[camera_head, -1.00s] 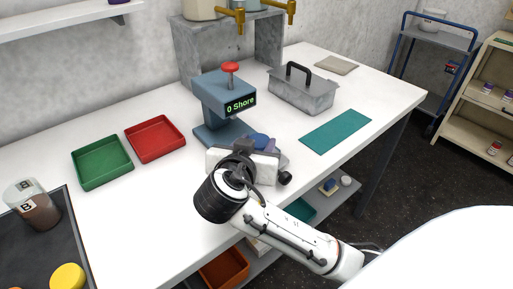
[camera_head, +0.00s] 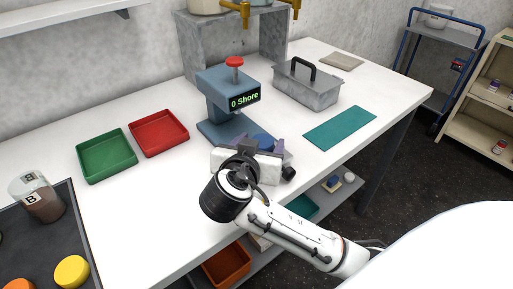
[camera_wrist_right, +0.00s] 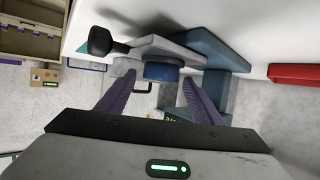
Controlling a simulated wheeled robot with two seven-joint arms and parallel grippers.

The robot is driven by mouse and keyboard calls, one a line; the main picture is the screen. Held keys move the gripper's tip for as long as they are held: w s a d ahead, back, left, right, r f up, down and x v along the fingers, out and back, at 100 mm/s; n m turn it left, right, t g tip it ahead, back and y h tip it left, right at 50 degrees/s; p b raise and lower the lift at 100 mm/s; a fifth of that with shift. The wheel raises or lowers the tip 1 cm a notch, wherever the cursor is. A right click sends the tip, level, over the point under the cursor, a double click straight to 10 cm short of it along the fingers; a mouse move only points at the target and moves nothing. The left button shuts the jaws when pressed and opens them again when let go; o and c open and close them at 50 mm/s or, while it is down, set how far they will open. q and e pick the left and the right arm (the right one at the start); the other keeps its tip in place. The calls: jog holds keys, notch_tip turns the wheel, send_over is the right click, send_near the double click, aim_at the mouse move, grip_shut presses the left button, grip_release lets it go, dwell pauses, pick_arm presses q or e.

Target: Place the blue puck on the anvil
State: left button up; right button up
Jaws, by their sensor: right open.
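The blue puck (camera_head: 263,141) shows just beyond my right gripper (camera_head: 264,147) in the head view, in front of the blue-grey tester (camera_head: 213,104). In the right wrist view, the blue puck (camera_wrist_right: 162,71) rests flat against a grey plate (camera_wrist_right: 187,54), which looks like the anvil at the tester's base. My right gripper (camera_wrist_right: 159,80) is open, with one purple finger on each side of the puck and gaps between. In the head view my gripper hides most of the anvil. My left gripper is not in view.
Green (camera_head: 106,155) and red (camera_head: 159,133) trays lie left of the tester. A grey toolbox (camera_head: 306,88) and a teal mat (camera_head: 340,127) lie right. A dark mat (camera_head: 77,224) at lower left holds a labelled jar (camera_head: 41,202) and a yellow puck (camera_head: 71,271).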

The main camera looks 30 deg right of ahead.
jog(key=v, duration=1.2)
